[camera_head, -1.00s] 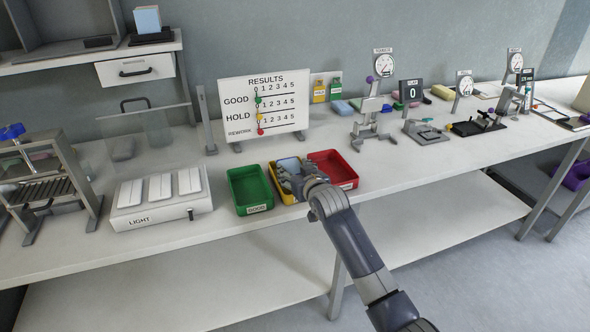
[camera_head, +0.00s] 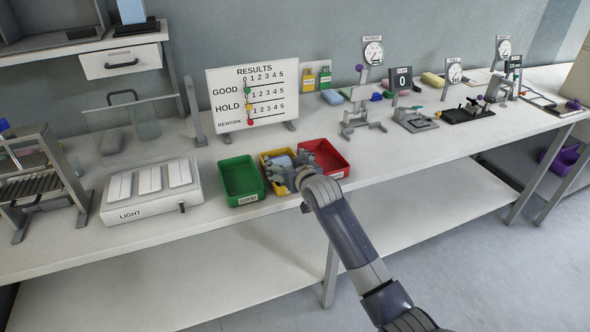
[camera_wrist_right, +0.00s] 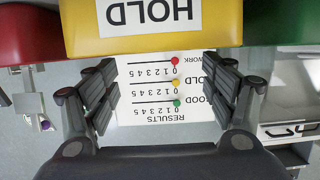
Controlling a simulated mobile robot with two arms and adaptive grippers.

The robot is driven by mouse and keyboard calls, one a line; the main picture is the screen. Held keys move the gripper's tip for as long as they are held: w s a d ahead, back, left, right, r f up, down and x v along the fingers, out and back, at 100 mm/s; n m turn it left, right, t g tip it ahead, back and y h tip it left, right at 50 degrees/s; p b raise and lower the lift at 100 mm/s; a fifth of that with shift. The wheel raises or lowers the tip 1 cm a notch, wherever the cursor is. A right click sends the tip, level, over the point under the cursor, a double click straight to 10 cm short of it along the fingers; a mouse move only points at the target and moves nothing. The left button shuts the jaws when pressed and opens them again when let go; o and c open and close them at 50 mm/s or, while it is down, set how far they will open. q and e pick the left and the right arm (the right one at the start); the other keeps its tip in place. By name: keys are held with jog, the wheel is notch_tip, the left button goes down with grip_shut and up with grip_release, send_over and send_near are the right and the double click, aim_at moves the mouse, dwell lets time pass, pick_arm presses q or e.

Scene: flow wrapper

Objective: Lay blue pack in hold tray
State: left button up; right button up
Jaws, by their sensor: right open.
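The yellow hold tray (camera_head: 265,157) stands between the green tray and the red tray on the bench. A light blue pack (camera_head: 283,160) shows inside it, partly hidden behind my right gripper (camera_head: 289,168). My right gripper is at the front of the hold tray, its fingers over it in the head view. In the right wrist view the fingers (camera_wrist_right: 160,88) are spread wide with nothing between them, and the tray's yellow wall (camera_wrist_right: 170,38) with its HOLD label fills the top. My left gripper is not in view.
The green tray (camera_head: 241,180) is on the left and the red tray (camera_head: 324,158) on the right, both close. The results board (camera_head: 253,98) stands behind. A light box (camera_head: 152,190) is further left. Gauges and stands line the bench to the right.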

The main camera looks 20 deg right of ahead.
jog(key=v, duration=1.1)
jog(key=s+a+f+g, duration=0.2)
jog(key=s+f+g, duration=0.3)
jog(key=s+f, duration=0.9)
jog(key=s+f+n+g, duration=0.1)
jog(key=s+f+g, duration=0.2)
jog(key=s, duration=0.9)
jog(key=s+f+n+g, duration=0.1)
jog(key=s+f+g, duration=0.2)
jog(key=s, duration=0.9)
notch_tip(320, 180, down, 24)
jog(key=g, duration=0.1)
jog(key=s+d+f+g, duration=0.1)
jog(key=s+d+f, duration=0.1)
jog(key=s+f, duration=1.5)
jog(key=shift+s+f+g+h, duration=0.3)
jog(key=shift+s, duration=0.2)
jog(key=shift+d, duration=0.15)
